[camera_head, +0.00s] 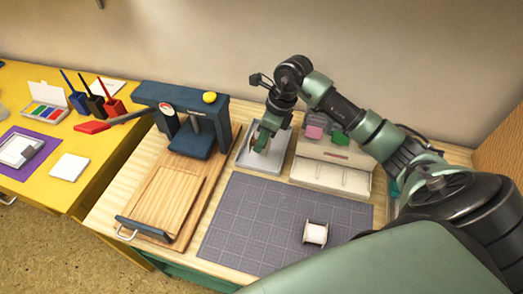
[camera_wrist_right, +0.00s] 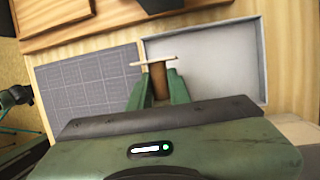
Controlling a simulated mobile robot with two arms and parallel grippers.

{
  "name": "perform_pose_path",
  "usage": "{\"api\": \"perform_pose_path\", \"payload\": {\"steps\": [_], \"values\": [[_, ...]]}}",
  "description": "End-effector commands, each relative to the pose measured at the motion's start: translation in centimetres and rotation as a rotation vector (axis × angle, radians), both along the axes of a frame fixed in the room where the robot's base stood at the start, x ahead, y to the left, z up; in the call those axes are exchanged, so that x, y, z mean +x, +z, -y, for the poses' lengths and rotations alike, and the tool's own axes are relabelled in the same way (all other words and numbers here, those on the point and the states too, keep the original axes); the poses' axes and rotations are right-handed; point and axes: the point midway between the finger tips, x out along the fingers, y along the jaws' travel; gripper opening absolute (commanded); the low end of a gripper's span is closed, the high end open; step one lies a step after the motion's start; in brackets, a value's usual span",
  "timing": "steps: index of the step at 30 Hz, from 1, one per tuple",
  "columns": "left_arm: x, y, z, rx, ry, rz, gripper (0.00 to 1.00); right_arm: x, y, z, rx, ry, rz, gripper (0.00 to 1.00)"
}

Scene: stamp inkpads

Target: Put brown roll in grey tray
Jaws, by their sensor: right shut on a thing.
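The brown roll (camera_wrist_right: 158,78), with a pale flat end, is held between the two fingers of my right gripper (camera_wrist_right: 158,88). In the head view my right gripper (camera_head: 262,143) points down over the grey tray (camera_head: 270,168), and its fingers hide most of the roll. In the right wrist view the tray (camera_wrist_right: 220,50) is a shallow light-grey box with a raised rim. The roll overlaps the tray's left side there. I cannot tell whether the roll touches the tray floor. My left gripper is not in view.
A white roll (camera_head: 314,233) stands on the grid cutting mat (camera_head: 255,215). A blue press (camera_head: 195,125) on a wooden board is left of the tray. A pale organizer (camera_head: 335,168) with pink and green blocks is right of it. A yellow table (camera_head: 60,190) holds stamps.

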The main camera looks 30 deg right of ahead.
Motion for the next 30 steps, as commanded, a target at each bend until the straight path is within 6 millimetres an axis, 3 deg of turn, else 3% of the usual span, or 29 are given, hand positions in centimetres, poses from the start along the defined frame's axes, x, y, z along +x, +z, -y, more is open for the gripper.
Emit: {"api": "perform_pose_path", "payload": {"steps": [7, 14, 25, 26, 27, 30], "values": [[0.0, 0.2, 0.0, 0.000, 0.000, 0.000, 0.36, 0.0, -1.9, -0.1, 0.002, 0.000, -0.001, 0.00], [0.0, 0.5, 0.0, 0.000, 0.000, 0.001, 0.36, 0.0, -5.1, 0.0, 0.001, -0.001, -0.001, 0.00], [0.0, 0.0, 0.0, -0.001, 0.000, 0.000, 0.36, 0.1, -5.7, 0.0, -0.001, 0.000, 0.002, 0.00], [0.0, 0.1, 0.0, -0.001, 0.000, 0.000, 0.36, 0.1, -5.6, 0.0, -0.001, 0.000, 0.002, 0.24], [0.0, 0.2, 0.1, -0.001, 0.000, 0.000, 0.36, 0.1, -5.5, 0.0, 0.000, 0.001, 0.002, 0.35], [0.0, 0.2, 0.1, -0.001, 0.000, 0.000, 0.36, 0.0, -5.5, 0.0, 0.001, 0.001, 0.001, 0.40]]}}
